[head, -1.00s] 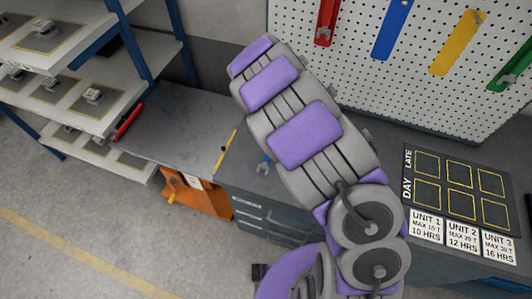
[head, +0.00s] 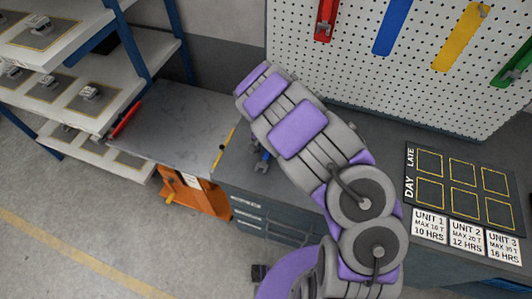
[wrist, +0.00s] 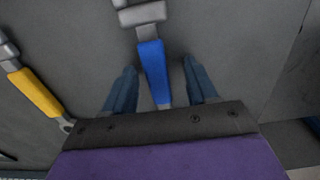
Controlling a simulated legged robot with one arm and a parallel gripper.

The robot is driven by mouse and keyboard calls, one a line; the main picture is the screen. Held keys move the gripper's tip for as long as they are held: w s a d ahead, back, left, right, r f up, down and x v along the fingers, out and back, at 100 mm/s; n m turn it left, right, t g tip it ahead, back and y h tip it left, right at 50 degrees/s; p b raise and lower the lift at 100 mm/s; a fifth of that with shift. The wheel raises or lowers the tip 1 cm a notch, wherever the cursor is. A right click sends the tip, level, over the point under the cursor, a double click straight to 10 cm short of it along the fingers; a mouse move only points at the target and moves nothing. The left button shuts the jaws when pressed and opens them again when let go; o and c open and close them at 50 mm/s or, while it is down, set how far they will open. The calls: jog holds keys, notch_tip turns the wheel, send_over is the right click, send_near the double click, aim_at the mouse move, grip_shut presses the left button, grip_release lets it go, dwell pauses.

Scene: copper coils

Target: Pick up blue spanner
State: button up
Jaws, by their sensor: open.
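The blue spanner lies on the grey bench. In the wrist view its blue handle (wrist: 153,70) runs between the two fingers of my gripper (wrist: 159,66), with a grey metal end beyond the fingertips. The fingers are open, one on each side of the handle, with a gap on both sides. I cannot tell how high the fingers are above the bench. The near end of the spanner is hidden by the gripper body.
A yellow spanner (wrist: 40,92) lies left of the blue one. A red spanner (head: 126,118) lies at the bench's left end. A pegboard (head: 345,75) with coloured tool outlines stands behind. A dark day-and-late board (head: 457,207) is at right. Shelves (head: 75,115) stand at left.

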jog(key=shift+d, duration=0.45)
jog(key=shift+c, duration=0.4)
jog(key=shift+a, duration=0.6)
jog(key=c, duration=0.8)
jog(key=shift+d, duration=0.3)
grip_shut()
jog(key=shift+d, duration=0.15)
